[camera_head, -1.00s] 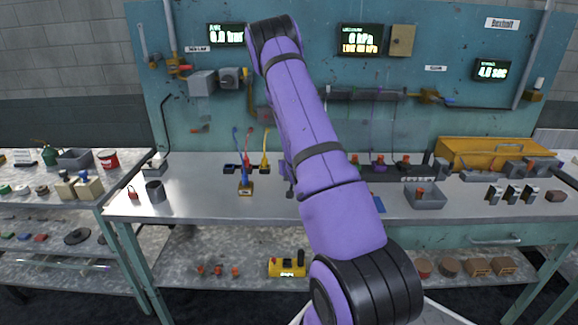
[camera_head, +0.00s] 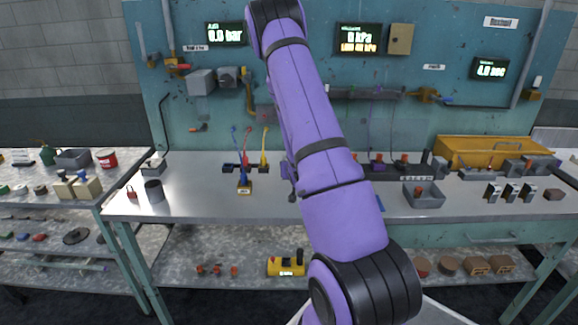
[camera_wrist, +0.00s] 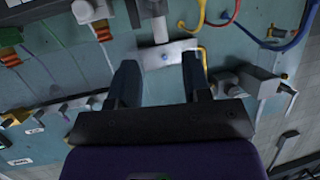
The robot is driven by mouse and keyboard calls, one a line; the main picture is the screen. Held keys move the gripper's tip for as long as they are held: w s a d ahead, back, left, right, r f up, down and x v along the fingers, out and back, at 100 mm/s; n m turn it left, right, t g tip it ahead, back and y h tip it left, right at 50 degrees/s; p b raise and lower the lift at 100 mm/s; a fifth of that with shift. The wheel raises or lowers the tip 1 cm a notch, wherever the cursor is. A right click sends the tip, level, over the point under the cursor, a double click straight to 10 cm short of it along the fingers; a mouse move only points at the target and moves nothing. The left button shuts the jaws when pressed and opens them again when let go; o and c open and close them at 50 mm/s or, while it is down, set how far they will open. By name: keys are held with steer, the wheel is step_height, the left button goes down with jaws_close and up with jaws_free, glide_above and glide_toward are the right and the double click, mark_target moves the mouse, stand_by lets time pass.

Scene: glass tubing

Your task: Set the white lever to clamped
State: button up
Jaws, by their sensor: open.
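My gripper (camera_wrist: 160,62) shows in the wrist view, with its two dark fingers apart and nothing held between them. A pale flat bar (camera_wrist: 172,52) with a small blue dot lies just beyond the fingertips, seen across the gap. It may be the white lever, but I cannot tell for sure, nor its setting. A grey cylinder (camera_wrist: 160,28) stands at the bar's far side. In the head view, my purple arm hides the middle of the bench, and I cannot make out the fingers or the lever there.
Blue, red and yellow curved tubes (camera_head: 247,148) stand on the bench (camera_head: 205,185) left of my arm. A grey tray (camera_head: 424,199) and yellow box (camera_head: 478,152) are at the right. Hoses (camera_wrist: 275,40) and a grey fitting (camera_wrist: 262,82) lie right of the fingers in the wrist view.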

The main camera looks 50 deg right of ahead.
steer(key=shift+v, duration=2.15)
steer(key=shift+w, duration=0.1)
steer(key=a+r+n+g+y, duration=0.25)
steer(key=a+r+y, duration=0.25)
steer(key=a+r, duration=1.55)
steer(key=s+a+r+n+g+y, duration=0.1)
steer(key=s+a+r+n, duration=0.1)
steer(key=s+a+r, duration=0.3)
steer(key=s+a+r+n+g+y, duration=0.2)
steer(key=s+a+r, duration=0.3)
steer(key=s+a, duration=0.6)
steer(key=s+n, duration=0.1)
steer(key=s, duration=0.6)
steer(key=shift+a, duration=0.2)
steer(key=shift+s+d, duration=0.1)
